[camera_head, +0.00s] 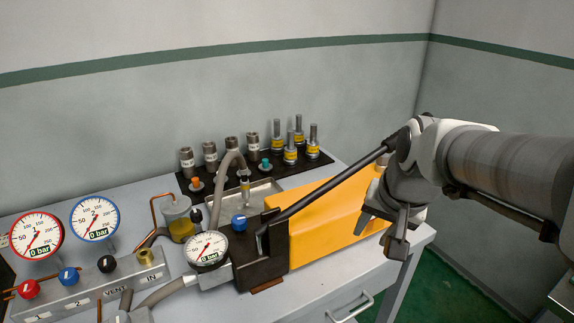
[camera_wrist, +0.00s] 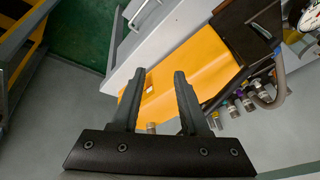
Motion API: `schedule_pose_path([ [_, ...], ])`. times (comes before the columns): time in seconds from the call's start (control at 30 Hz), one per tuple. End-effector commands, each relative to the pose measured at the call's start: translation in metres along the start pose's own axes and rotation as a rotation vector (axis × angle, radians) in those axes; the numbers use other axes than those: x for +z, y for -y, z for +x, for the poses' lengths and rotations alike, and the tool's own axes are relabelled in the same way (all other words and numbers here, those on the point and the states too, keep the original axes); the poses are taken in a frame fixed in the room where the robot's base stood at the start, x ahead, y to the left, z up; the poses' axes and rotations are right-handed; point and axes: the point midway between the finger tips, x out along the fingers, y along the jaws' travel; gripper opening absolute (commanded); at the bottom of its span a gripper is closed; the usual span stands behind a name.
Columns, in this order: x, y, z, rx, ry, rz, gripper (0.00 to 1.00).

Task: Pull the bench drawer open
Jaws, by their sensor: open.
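The bench drawer (camera_head: 318,316) is in the grey bench front, low in the head view. Its pale bar handle (camera_head: 352,307) shows near the bottom edge, and the handle also shows at the top of the wrist view (camera_wrist: 146,15). The drawer looks shut, though its lower part is cut off in the head view. My gripper (camera_head: 385,234) is above the right end of the bench, beside the orange housing, higher than the handle and to its right. In the wrist view its two fingers (camera_wrist: 159,75) are apart with nothing held between them.
The orange housing (camera_head: 328,225) with a long black lever (camera_head: 325,190) stands close to my gripper. Gauges (camera_head: 37,236), knobs and several fittings cover the rest of the benchtop. Green floor (camera_head: 435,290) is free right of the bench.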

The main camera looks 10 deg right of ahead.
Motion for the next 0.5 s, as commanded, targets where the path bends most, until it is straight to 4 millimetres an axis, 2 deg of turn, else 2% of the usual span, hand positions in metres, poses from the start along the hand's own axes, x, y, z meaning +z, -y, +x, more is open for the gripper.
schedule_pose_path([
  [0.03, -0.006, -0.013, 0.030, 0.017, 0.014, 0.082, 0.45],
  [0.17, -0.026, -0.040, 0.073, 0.049, 0.029, 0.274, 0.45],
  [0.23, -0.021, -0.053, 0.096, 0.071, 0.069, 0.391, 0.45],
  [0.3, -0.005, -0.061, 0.115, 0.094, 0.133, 0.515, 0.45],
  [0.4, 0.011, -0.065, 0.128, 0.117, 0.195, 0.630, 0.45],
  [0.5, 0.018, -0.066, 0.134, 0.127, 0.222, 0.674, 0.45],
])
